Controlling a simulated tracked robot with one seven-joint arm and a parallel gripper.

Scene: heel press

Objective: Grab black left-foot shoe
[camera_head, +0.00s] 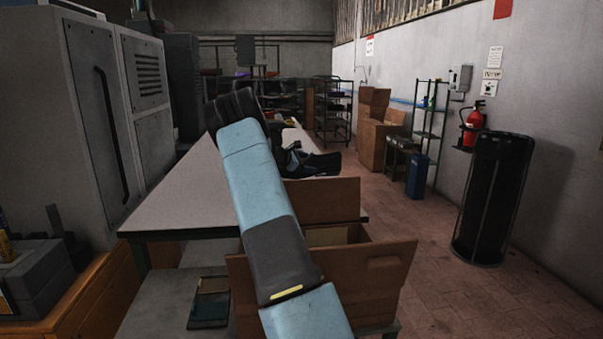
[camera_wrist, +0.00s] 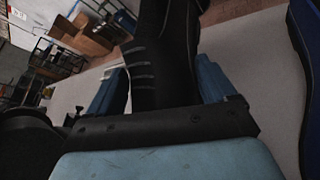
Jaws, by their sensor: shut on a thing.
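A black shoe (camera_wrist: 165,45) with grey stripes fills the top middle of the wrist view. My gripper (camera_wrist: 160,82) has its two blue fingers on either side of the shoe and is shut on it. In the head view, the black shoe (camera_head: 322,163) shows at the right side of the grey table (camera_head: 185,200). My gripper (camera_head: 291,158) is beside it there, partly hidden behind my arm. I cannot tell whether the shoe touches the table, nor which foot it is for.
An open cardboard box (camera_head: 390,268) stands at the table's near right. A large grey machine (camera_head: 85,110) stands left. A black cylindrical rack (camera_head: 492,198) and a blue bin (camera_head: 417,177) stand right. A dark blue thing (camera_wrist: 307,50) edges the wrist view. Floor between is clear.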

